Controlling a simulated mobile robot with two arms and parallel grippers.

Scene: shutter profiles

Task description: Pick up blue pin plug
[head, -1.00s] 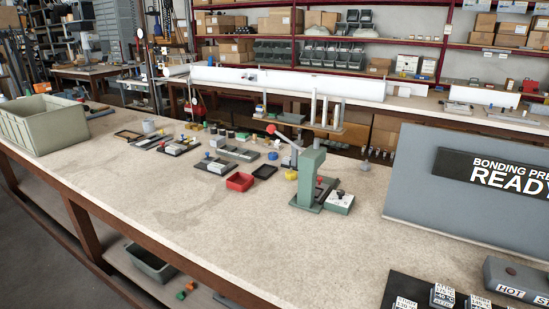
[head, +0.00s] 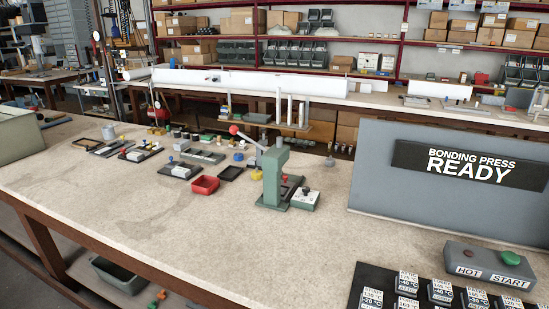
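Several small dark trays with grey blocks and coloured pieces stand on the left middle of the workbench. One tray (head: 181,171) has a small piece at its back edge that looks blue, but it is too small to tell if it is a pin plug. I cannot tell which of these is the blue pin plug. Neither of my grippers is in view.
A green hand press (head: 273,172) with a red knob stands mid-bench, with a red bin (head: 205,184) to its left. A grey panel (head: 370,160) reading "BONDING PRESS READY" blocks the right side. The bench front (head: 190,235) is clear.

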